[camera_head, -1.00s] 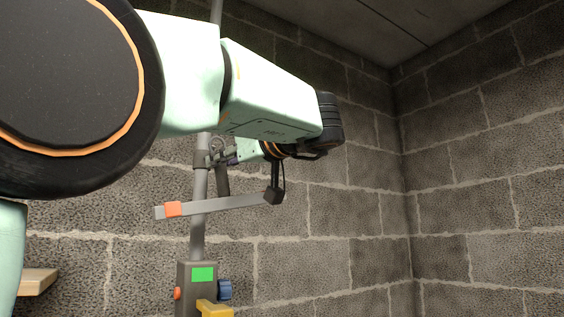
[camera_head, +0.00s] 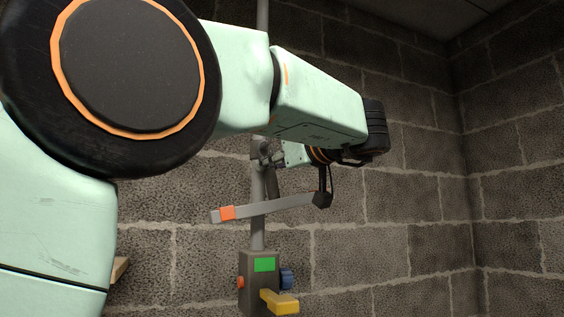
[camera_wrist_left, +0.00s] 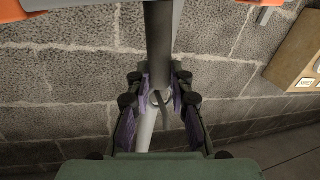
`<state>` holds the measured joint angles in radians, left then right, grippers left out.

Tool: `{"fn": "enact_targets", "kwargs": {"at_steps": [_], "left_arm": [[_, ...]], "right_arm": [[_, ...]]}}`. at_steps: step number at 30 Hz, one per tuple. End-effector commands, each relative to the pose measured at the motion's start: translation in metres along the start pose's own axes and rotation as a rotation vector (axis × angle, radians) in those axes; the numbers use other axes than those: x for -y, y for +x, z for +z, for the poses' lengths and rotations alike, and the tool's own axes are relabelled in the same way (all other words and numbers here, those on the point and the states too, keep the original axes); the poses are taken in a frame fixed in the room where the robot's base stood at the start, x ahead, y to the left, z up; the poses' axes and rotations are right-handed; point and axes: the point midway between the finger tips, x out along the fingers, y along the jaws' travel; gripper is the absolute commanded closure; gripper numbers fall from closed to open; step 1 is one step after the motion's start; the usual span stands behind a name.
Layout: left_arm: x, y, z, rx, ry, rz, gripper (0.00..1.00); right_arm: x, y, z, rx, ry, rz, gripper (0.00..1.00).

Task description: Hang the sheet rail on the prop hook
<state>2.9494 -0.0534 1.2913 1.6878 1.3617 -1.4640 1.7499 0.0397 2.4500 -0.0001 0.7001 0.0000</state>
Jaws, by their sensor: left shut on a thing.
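My left gripper (camera_head: 322,198) is right of the prop in the head view, small and dark, partly hidden behind its own arm. It is shut on the sheet rail (camera_head: 280,206), a thin grey bar with an orange band near its far left end. The rail crosses in front of the prop (camera_head: 258,232), a grey upright pole, tilted slightly down to the left. The prop's hook fitting (camera_head: 264,157) sits above the rail. In the left wrist view, the fingers (camera_wrist_left: 160,102) flank a dark grey bar (camera_wrist_left: 162,45); whether it touches the hook cannot be told. My right gripper is out of view.
A grey box with a green panel (camera_head: 264,265), blue knob (camera_head: 287,279) and yellow lever (camera_head: 280,302) is low on the prop. A block wall (camera_head: 410,200) stands behind. A brown box (camera_wrist_left: 297,55) shows at the right in the wrist view.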

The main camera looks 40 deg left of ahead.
Motion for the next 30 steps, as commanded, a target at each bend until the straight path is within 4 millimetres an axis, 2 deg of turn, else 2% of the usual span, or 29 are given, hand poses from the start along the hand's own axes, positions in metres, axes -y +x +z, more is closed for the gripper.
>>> {"fn": "enact_targets", "kwargs": {"at_steps": [12, 13, 21, 22, 30], "left_arm": [[0.0003, 0.0002, 0.0022, 0.003, 0.002, -0.003, 1.00], [0.0003, 0.0002, 0.0022, 0.003, 0.002, -0.003, 0.79], [0.0002, 0.0002, 0.0020, 0.003, 0.002, -0.002, 0.56], [0.0002, 0.0002, 0.0020, 0.003, 0.002, -0.002, 0.53], [0.0002, 0.0002, 0.0023, 0.004, 0.003, -0.002, 0.53]], "right_arm": [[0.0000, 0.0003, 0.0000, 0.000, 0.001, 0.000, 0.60], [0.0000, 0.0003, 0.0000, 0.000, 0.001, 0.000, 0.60], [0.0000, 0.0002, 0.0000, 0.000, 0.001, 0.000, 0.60], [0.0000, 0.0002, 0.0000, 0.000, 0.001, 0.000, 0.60], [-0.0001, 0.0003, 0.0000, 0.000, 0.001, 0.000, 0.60]]}}
